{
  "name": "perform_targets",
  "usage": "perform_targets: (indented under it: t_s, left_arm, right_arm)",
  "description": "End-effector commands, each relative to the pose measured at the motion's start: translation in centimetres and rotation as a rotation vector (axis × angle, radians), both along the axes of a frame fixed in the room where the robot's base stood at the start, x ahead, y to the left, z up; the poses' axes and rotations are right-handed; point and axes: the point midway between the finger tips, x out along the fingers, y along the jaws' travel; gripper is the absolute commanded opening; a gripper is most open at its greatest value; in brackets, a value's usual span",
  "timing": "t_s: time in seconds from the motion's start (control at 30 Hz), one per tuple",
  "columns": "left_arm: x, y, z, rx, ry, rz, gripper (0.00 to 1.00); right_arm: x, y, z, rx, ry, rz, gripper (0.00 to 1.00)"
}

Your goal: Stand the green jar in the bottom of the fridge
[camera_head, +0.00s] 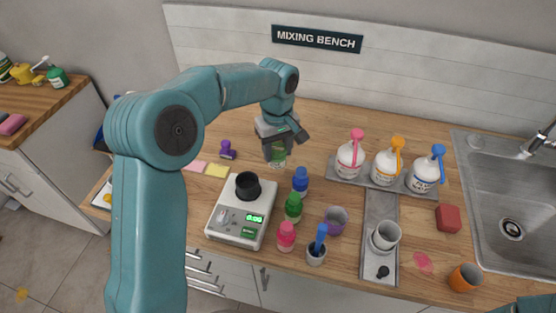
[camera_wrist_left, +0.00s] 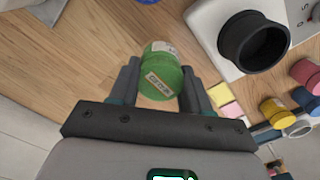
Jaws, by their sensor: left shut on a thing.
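The green jar (camera_head: 276,155) is at my left gripper (camera_head: 279,142), over the back middle of the mixing bench. In the left wrist view the green jar (camera_wrist_left: 160,78) shows its round green lid with a pale label. The two fingers of the left gripper (camera_wrist_left: 160,84) are shut on its sides. I cannot tell whether the jar touches the bench top. The fridge is in neither view. My right gripper is not in view; only a bit of teal arm shows at the lower right corner of the head view.
A scale (camera_head: 230,226) with a black cup (camera_head: 248,185) stands left of several coloured bottles. A tray (camera_head: 341,173) of pump bottles, a grey tray (camera_head: 381,208), and a sink (camera_head: 502,205) are at the right. Another counter (camera_head: 45,110) stands at the far left, with floor between.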

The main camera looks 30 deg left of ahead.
Motion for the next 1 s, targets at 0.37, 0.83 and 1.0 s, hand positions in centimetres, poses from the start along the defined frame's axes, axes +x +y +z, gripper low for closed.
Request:
perform_targets:
  t_s: [0.37, 0.83, 1.0]
  left_arm:
    - [0.3, 0.0, -4.6, 0.000, 0.001, -0.001, 0.13]
    - [0.3, 0.0, -5.1, 0.000, 0.000, -0.001, 0.67]
    - [0.3, 0.0, -5.1, 0.000, 0.000, -0.001, 0.73]
  right_arm:
    - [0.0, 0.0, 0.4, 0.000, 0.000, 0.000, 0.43]
    - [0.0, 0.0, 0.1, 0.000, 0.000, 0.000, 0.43]
    - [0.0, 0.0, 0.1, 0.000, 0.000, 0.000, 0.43]
